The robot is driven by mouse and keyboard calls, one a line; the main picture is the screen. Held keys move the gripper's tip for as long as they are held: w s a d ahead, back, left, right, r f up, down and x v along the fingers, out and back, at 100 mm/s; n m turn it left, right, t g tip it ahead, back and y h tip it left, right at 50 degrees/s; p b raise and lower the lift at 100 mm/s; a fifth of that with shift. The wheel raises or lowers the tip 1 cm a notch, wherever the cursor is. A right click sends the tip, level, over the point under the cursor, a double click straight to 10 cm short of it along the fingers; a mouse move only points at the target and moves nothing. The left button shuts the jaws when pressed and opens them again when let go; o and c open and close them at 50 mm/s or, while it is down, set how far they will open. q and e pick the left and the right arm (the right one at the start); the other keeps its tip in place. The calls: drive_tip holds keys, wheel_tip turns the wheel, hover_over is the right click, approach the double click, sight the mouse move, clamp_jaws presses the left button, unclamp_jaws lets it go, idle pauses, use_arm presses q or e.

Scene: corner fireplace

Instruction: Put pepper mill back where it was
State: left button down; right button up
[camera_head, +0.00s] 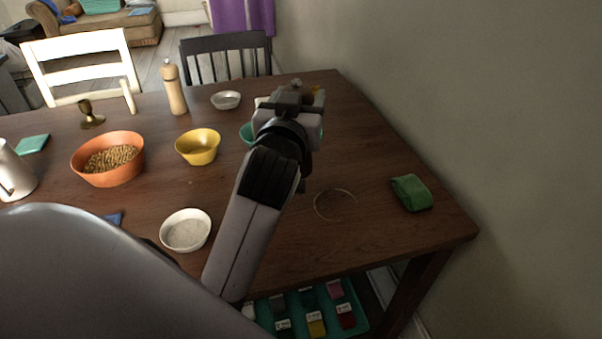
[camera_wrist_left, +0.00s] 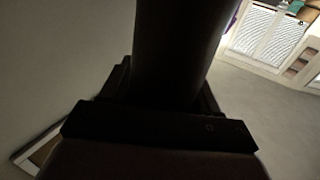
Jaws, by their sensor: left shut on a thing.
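A pale wooden mill with a knob on top (camera_head: 174,90) stands upright on the table at the back, left of my gripper. My left gripper (camera_head: 291,102) is over the back right of the table, and its own wrist hides much of it. It is shut on a dark, column-shaped thing that fills the middle of the left wrist view (camera_wrist_left: 175,50). Only a small greyish knob shows past the jaws in the head view, so I cannot tell what the held thing is. A thin ring (camera_head: 335,205) lies or is marked on the tabletop. My right gripper is not in view.
On the dark wooden table (camera_head: 370,155) are an orange bowl (camera_head: 108,172), a yellow bowl (camera_head: 198,148), a white bowl (camera_head: 186,231), a metal dish (camera_head: 226,100), a goblet (camera_head: 90,114) and a green block (camera_head: 411,193). A wall borders the right side. Bare tabletop surrounds the ring.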

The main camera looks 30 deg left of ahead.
use_arm(q)
wheel_tip(320, 180, down, 8)
drive_tip(key=shift+r+b, duration=0.1)
drive_tip(key=shift+b, duration=0.8)
drive_tip(key=shift+f, duration=0.7)
wheel_tip(320, 180, down, 3)
drive_tip(key=shift+f+b, duration=0.2)
drive_tip(key=shift+b, duration=0.5)
drive_tip(key=shift+f, duration=0.1)
drive_tip(key=shift+f, duration=0.2)
drive_tip(key=shift+c, duration=1.2)
unclamp_jaws()
drive_tip(key=shift+r, duration=0.1)
